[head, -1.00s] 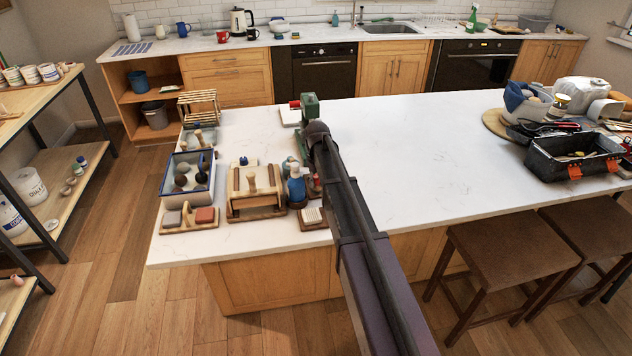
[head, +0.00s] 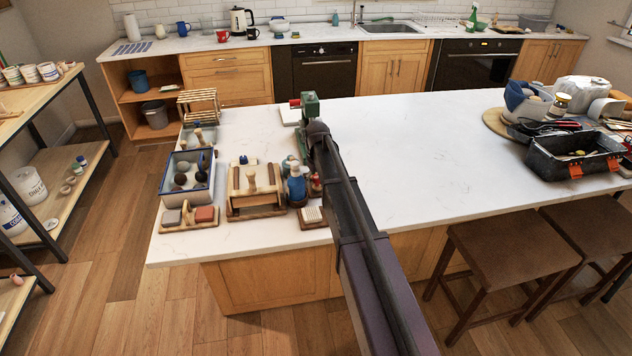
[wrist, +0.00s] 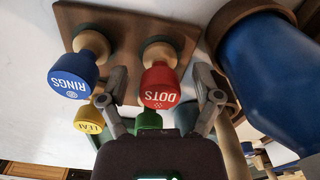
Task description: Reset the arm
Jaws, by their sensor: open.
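My gripper (wrist: 161,82) shows in the wrist view with its two fingers apart, one on each side of a red stamp (wrist: 160,86) marked DOTS. I cannot tell whether the fingers touch it. A blue stamp (wrist: 73,75) marked RINGS is to its left, and a yellow stamp (wrist: 89,119) is below that. A green stamp (wrist: 148,121) is partly hidden by my gripper. The stamps stand at a wooden holder (wrist: 122,28). In the head view my arm reaches over the island and hides the gripper.
A large blue cylinder (wrist: 270,75) stands close to the right finger. On the island (head: 420,150) are a blue-rimmed tray (head: 163,190), a wooden box (head: 240,203), a blue bottle (head: 297,188) and a black toolbox (head: 560,168). The island's middle right is clear.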

